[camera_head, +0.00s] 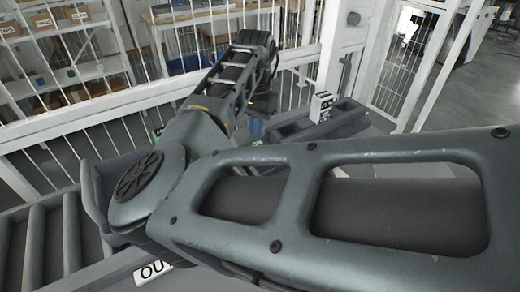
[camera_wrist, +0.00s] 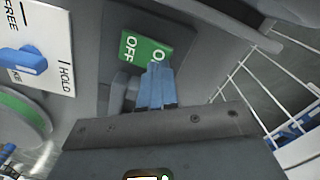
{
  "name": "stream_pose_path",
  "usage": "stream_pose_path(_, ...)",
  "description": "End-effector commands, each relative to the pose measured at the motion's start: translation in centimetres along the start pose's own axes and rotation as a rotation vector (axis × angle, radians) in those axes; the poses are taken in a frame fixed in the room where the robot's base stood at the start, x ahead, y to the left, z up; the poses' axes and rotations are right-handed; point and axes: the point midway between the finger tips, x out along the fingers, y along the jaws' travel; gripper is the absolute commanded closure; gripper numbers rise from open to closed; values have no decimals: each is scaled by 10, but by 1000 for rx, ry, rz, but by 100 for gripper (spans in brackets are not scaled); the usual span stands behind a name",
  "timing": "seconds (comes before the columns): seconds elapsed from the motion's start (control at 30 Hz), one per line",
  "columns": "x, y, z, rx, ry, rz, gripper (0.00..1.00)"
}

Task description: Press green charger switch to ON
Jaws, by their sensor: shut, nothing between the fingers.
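The green charger label (camera_wrist: 143,49) shows in the wrist view, with "OFF" on its left and an "O" on its right; the rest of that word is hidden by my fingertips. My gripper (camera_wrist: 157,68) is shut and empty, its blue fingers side by side over the label's lower right part. A dark grey raised part (camera_wrist: 123,92) lies just left of the fingers; I cannot tell whether it is the switch, nor whether the fingers touch anything. In the head view, my blue fingers (camera_head: 255,129) show small beyond my arm, and the switch cannot be made out.
A white plate marked FREE and HOLD (camera_wrist: 58,25) with a blue lever (camera_wrist: 23,62) is left of the green label. A round part with a green ring (camera_wrist: 20,110) lies below it. White railing bars (camera_wrist: 245,82) stand at the right.

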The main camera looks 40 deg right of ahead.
Motion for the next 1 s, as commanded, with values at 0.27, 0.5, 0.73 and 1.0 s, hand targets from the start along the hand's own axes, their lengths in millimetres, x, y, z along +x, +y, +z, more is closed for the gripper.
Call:
stream_pose_path(0.27, 4, 0, 0, 0, 0, 0, 100)
stream_pose_path(0.5, 7, 0, 0, 0, 0, 0, 100)
stream_pose_path(0.73, 10, 0, 0, 0, 0, 1, 100)
stream_pose_path(1.0, 14, 0, 0, 0, 0, 1, 100)
